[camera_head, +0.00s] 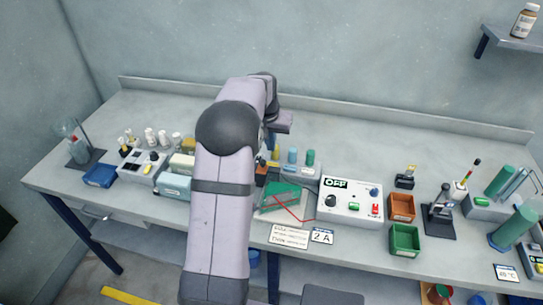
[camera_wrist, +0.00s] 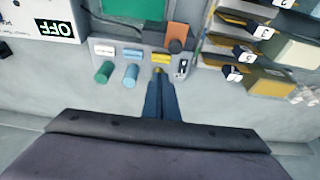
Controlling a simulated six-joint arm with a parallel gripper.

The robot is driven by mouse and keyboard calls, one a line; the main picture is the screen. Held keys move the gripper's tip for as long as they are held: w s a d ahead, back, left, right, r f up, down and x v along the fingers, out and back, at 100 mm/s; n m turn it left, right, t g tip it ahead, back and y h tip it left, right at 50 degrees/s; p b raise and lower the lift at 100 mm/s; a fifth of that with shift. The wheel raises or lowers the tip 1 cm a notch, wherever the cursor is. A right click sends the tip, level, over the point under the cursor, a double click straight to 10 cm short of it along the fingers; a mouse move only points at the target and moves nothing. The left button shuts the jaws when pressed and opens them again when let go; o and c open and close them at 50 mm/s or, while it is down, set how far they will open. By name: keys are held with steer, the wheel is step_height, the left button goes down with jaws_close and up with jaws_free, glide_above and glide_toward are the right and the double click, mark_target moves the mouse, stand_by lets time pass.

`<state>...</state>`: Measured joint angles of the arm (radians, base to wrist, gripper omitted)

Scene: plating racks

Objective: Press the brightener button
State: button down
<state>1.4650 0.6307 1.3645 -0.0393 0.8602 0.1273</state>
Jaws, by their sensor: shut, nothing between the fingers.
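The wrist view shows a grey dosing panel (camera_wrist: 118,42) with white, blue and yellow labels in a row. A green cylinder (camera_wrist: 104,72) and a blue cylinder (camera_wrist: 131,75) stand by the white and blue labels. The yellow label (camera_wrist: 161,56) is just beyond my fingertips. My gripper (camera_wrist: 158,74) is shut and empty, its tips over the yellow part, which they partly hide. I cannot tell whether they touch it. No lettering is readable, so I cannot tell which part is the brightener button. In the head view, my arm hides the gripper; the blue (camera_head: 292,156) and green (camera_head: 310,157) cylinders show beside it.
A control box with an OFF display (camera_head: 335,183) stands right of the panel in the head view. Orange (camera_head: 401,206) and green (camera_head: 404,239) bins are farther right. Small racks and bottles crowd the left. An orange block (camera_wrist: 177,36) sits close to my fingertips.

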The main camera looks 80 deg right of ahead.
mark_target(271, 164)
steer(key=p+x, duration=0.1)
steer(key=x, duration=0.1)
steer(key=p+x, duration=0.1)
steer(key=x, duration=0.2)
steer(key=a+x, duration=0.1)
steer(key=x, duration=0.1)
steer(key=shift+f+p, duration=0.4)
step_height(271, 164, down, 2)
steer(key=shift+b, duration=0.9)
steer(key=shift+a+f, duration=0.15)
steer(key=shift+a, duration=0.15)
steer(key=r+p, duration=0.1)
steer(key=r, duration=0.1)
steer(key=r+p, duration=0.2)
steer(key=shift+d+r, duration=0.25)
steer(key=shift+r, duration=0.05)
steer(key=b+v, duration=0.4)
steer(key=v, duration=0.6)
steer(key=shift+r, duration=0.2)
